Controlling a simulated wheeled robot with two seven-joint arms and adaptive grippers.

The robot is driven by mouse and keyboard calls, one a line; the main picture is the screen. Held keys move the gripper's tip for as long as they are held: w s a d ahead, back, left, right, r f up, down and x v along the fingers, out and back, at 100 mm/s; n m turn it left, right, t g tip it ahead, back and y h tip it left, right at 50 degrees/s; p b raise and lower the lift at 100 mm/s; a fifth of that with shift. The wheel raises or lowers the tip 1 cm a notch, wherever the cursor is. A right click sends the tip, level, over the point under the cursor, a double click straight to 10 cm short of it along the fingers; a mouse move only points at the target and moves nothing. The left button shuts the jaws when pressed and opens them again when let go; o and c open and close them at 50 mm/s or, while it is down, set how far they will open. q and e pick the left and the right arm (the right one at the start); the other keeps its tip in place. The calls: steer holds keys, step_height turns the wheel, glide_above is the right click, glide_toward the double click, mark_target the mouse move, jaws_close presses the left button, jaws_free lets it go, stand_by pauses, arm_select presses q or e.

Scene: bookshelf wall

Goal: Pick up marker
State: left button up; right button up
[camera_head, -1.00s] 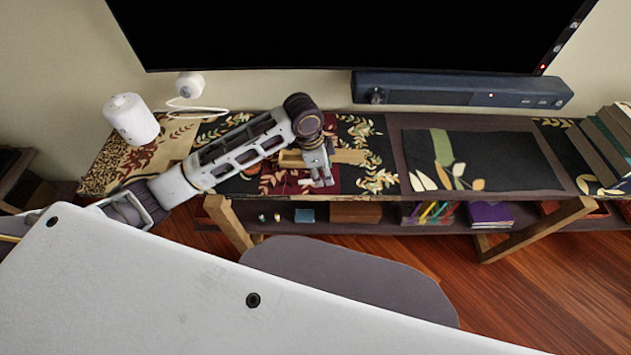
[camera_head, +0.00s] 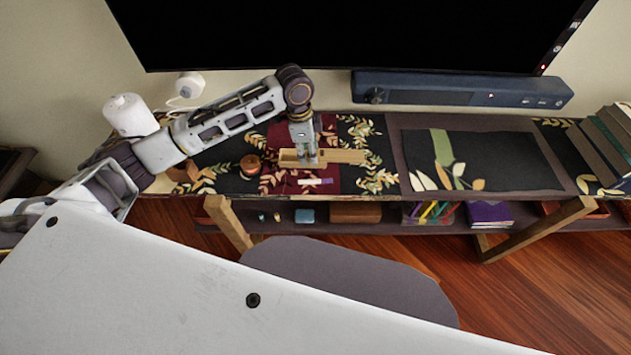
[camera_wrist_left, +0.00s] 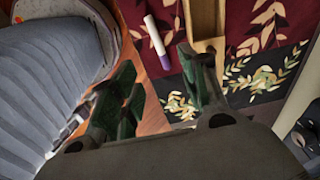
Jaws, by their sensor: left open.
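The marker (camera_head: 315,181), white with a purple end, lies on the dark red part of the patterned cloth on the low shelf top. It also shows in the left wrist view (camera_wrist_left: 157,41), beyond the fingertips. My left gripper (camera_head: 305,158) points down at the near edge of a wooden tray (camera_head: 348,157), a little behind and left of the marker. In the left wrist view my left gripper (camera_wrist_left: 160,82) has its two fingers spread, with nothing between them. My right gripper is not in view.
A round brown container (camera_head: 250,165) stands to the left of the tray. A white cylinder (camera_head: 131,115) stands at the far left. The dark soundbar (camera_head: 460,90) lies along the back below the screen. The dark mat (camera_head: 485,160) at the right is clear.

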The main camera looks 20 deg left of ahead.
arm_select(q)
glide_above(315, 180)
steer(key=a, duration=0.1)
step_height(315, 180, down, 8)
steer(key=shift+r+b, duration=0.1)
steer(key=shift+b, duration=0.25)
steer(key=shift+f, duration=0.4)
steer(key=shift+d+f, duration=0.15)
steer(key=shift+f, duration=0.25)
steer(key=f, duration=0.3)
steer(key=shift+d+f, duration=0.3)
steer(key=shift+f, duration=0.35)
steer(key=shift+c, duration=0.8)
steer(key=c, duration=0.8)
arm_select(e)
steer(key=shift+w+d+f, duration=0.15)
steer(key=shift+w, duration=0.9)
